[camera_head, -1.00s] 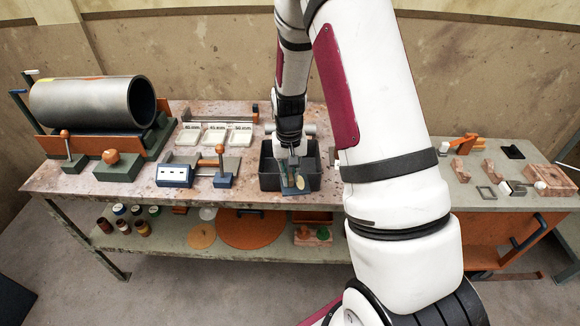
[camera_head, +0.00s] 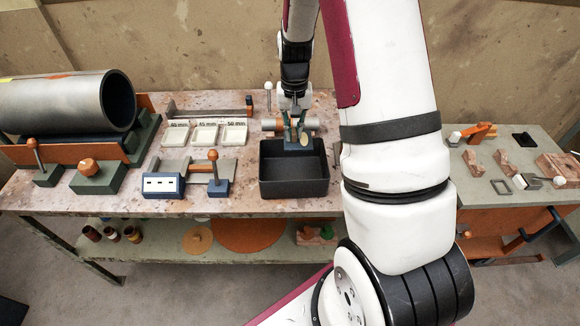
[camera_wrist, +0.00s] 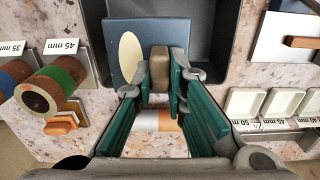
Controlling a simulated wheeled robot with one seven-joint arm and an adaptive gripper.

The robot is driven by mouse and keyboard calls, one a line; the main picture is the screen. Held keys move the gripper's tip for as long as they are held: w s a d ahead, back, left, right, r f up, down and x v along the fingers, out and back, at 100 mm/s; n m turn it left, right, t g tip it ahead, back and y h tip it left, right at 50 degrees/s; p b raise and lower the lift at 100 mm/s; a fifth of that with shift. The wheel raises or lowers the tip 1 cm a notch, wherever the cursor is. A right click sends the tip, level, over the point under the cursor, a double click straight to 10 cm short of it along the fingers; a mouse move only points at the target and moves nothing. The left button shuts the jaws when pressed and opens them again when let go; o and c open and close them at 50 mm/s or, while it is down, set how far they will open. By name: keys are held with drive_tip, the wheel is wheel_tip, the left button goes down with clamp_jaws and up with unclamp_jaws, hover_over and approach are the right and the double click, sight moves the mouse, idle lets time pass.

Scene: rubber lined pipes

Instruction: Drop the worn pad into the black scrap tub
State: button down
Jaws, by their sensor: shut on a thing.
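The worn pad, a blue-grey slab (camera_head: 298,145) with a cream oval patch, hangs from my gripper (camera_head: 297,122). In the wrist view, the pad (camera_wrist: 175,32) shows beyond the fingertips, and my gripper (camera_wrist: 160,84) is shut on its brown grip block (camera_wrist: 160,68). The black scrap tub (camera_head: 293,188) stands on the bench and looks empty in its visible part. The pad is at the tub's far edge, overlapping it in the head view; its height above the rim is unclear. The tub's dark wall (camera_wrist: 228,40) also shows in the wrist view.
White labelled trays (camera_head: 205,133) and a blue block fixture (camera_head: 163,182) lie left of the tub. A large grey pipe (camera_head: 70,103) sits further left. My arm hides the bench right of the tub.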

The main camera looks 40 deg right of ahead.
drive_tip(key=shift+f+b, duration=0.8)
drive_tip(key=shift+f, duration=1.8)
drive_tip(key=c, duration=1.5)
unclamp_jaws()
drive_tip(key=shift+c, duration=0.2)
wheel_tip(320, 180, up, 12)
drive_tip(key=shift+r, duration=0.1)
